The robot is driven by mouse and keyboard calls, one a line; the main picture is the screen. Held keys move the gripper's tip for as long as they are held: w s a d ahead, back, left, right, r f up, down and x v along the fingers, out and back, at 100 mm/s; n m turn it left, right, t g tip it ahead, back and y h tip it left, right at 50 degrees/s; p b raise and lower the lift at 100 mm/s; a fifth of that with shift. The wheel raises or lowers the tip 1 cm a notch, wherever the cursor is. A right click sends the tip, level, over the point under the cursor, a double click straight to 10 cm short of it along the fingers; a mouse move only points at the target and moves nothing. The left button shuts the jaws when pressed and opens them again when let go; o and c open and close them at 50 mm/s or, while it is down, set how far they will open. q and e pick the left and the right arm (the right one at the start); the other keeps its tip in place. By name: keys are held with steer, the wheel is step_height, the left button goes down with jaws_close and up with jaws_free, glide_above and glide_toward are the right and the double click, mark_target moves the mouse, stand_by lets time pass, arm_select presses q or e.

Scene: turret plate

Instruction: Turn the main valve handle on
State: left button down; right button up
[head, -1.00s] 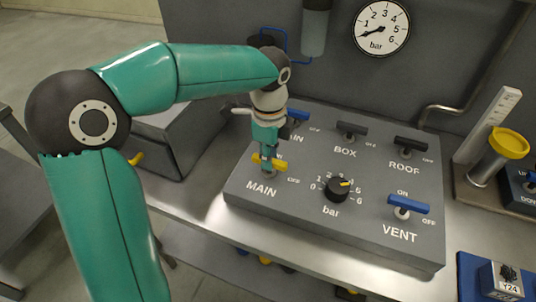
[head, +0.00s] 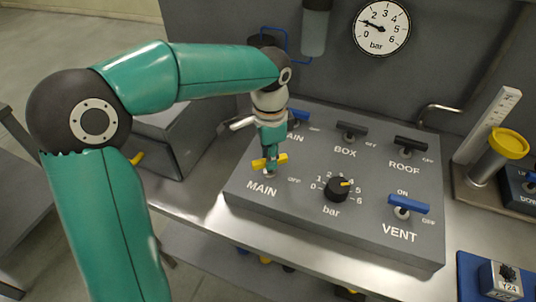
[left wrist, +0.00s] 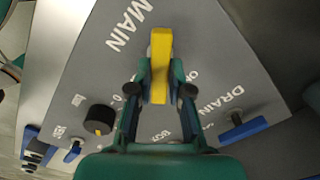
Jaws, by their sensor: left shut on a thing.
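The main valve handle (head: 283,159) is a yellow bar above the MAIN label on the grey panel (head: 320,225). In the head view it lies crosswise, its right end tilted slightly up. An OFF mark is to its lower right; the mark above it is hidden by my gripper. My left gripper (head: 270,160) comes from above and is shut on the handle's middle. In the left wrist view the yellow handle (left wrist: 160,45) sits between the two fingertips (left wrist: 160,80). My right gripper is not in view.
Blue DRAIN (head: 300,115), black BOX (head: 352,128), black ROOF (head: 411,144) and blue VENT (head: 408,204) handles stand on the same panel. A black bar knob (head: 337,189) is right of MAIN. A yellow-capped cylinder (head: 508,145) stands at right.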

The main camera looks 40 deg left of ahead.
arm_select(q)
steer(key=n, duration=0.5)
steer(key=shift+n, duration=2.5)
steer(key=shift+w, duration=0.1)
steer(key=c, duration=1.1)
jaws_free()
step_height(320, 180, up, 12)
steer(key=shift+f, duration=0.1)
